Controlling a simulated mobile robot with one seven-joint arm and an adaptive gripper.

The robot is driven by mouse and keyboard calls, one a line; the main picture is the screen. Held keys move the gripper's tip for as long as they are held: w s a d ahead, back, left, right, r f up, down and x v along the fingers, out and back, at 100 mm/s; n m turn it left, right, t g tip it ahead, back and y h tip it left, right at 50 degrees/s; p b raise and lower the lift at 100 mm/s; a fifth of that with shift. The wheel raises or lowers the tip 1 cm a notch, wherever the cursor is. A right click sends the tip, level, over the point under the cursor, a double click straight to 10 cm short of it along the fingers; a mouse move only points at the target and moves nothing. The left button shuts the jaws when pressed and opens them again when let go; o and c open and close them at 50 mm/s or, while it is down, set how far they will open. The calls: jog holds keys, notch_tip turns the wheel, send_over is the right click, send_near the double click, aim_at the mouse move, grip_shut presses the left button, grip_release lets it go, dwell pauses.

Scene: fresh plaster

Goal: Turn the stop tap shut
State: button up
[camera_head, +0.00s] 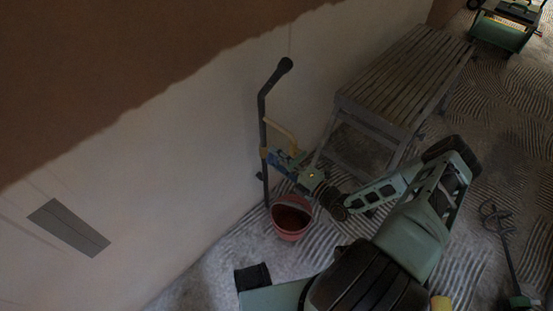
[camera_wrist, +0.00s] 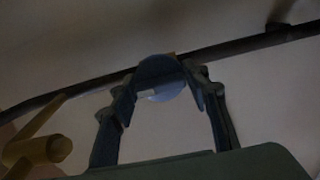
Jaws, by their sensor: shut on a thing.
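The stop tap sits on a dark pipe (camera_head: 263,135) that runs up the wall. Its round blue-grey handle (camera_wrist: 160,78) shows face-on in the wrist view, with a pale patch on it. My gripper (camera_wrist: 165,90) has one finger on each side of this handle and is shut on it. In the head view my gripper (camera_head: 287,162) reaches the pipe low on the wall, and the handle is hard to tell from the fingers there. A yellowish branch pipe (camera_head: 281,131) stands out just above; a yellow fitting (camera_wrist: 38,150) shows at the wrist view's lower left.
A red bucket (camera_head: 291,217) stands on the floor below the tap. A slatted wooden bench (camera_head: 410,72) stands close behind my forearm along the wall. A whisk-like tool (camera_head: 508,245) lies at the right. The floor is streaked, and the scene is dim.

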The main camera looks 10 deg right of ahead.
jog(key=o, duration=1.1)
jog(key=v, duration=0.7)
jog(key=shift+s+d, duration=0.15)
jog(key=shift+s, duration=0.05)
